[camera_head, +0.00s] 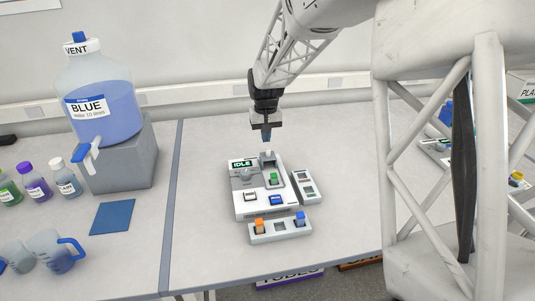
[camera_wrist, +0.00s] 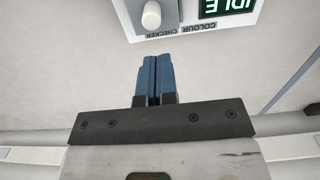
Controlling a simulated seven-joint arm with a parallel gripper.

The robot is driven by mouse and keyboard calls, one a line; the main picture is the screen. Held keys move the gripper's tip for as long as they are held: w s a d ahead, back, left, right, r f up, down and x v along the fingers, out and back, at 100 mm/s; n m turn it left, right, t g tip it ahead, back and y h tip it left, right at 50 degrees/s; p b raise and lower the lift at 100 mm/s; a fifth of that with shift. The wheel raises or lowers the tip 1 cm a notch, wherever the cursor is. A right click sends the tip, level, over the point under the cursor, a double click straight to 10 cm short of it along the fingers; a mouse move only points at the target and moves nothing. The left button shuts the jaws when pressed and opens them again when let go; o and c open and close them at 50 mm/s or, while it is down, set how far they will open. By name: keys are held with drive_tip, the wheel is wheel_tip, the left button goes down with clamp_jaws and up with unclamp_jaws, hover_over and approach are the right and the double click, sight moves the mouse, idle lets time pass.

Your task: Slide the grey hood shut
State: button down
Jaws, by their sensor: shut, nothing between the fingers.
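The colour checker (camera_head: 242,207), a white box with a lit "IDLE" display, stands on the bench. A small grey part with a pale knob (camera_head: 268,154), which looks like the hood, is at its back edge. The green-capped vial (camera_head: 273,179) shows uncovered just in front of it. The pale knob also shows in the wrist view (camera_wrist: 151,15), at the top edge beside the display. My gripper (camera_head: 267,137) is above and just behind the checker, apart from the knob. Its blue fingers (camera_wrist: 154,79) are together and empty.
A rack (camera_head: 280,229) with orange and blue-capped vials lies in front of the checker, and a small grey rack (camera_head: 306,187) is at its right. The blue carboy (camera_head: 101,105) stands on a grey block at the left. Bench behind the checker is clear.

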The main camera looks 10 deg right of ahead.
sight(268, 149)
drive_tip(key=shift+r, duration=1.6)
drive_tip(key=c, duration=1.5)
unclamp_jaws()
drive_tip(key=shift+s+r, duration=0.1)
drive_tip(key=shift+o, duration=1.3)
drive_tip(key=shift+s+r+n, duration=0.15)
drive_tip(key=shift+s+n, duration=0.1)
drive_tip(key=shift+n, duration=0.05)
drive_tip(key=shift+o, duration=0.7)
drive_tip(key=shift+s+r+n, duration=0.4)
drive_tip(key=shift+s+n, duration=0.2)
drive_tip(key=shift+s, duration=0.2)
drive_tip(key=shift+s+r+n, duration=0.35)
drive_tip(key=shift+s+n, duration=0.25)
drive_tip(key=shift+s, duration=0.2)
drive_tip(key=shift+f, duration=3.9)
drive_tip(key=shift+c, duration=0.4)
